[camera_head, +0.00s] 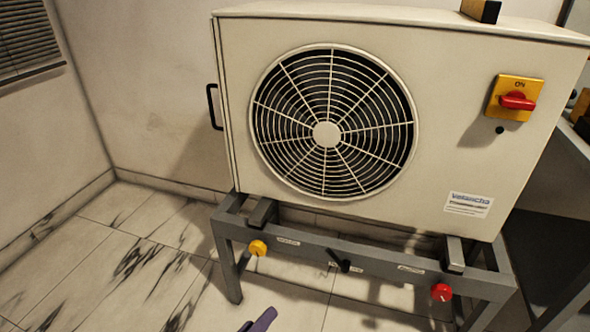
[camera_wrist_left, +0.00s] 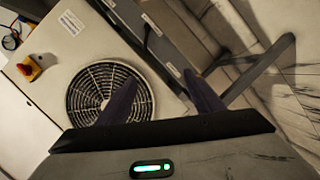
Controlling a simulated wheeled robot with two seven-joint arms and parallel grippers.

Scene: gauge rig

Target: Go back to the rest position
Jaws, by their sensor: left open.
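My left gripper (camera_head: 262,320) shows in the head view only as a purple finger at the bottom edge, in front of the stand. In the left wrist view its two purple fingers (camera_wrist_left: 159,77) are spread apart with nothing between them. The fingers appear in front of the fan unit and its stand there, and I see no contact. My right gripper is in neither view.
A cream fan unit (camera_head: 460,100) with a red switch (camera_head: 517,101) stands on a grey metal stand (camera_head: 300,246). The stand's rail carries a yellow knob (camera_head: 258,248), a black lever (camera_head: 340,262) and a red knob (camera_head: 441,292). Tiled floor at left is clear.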

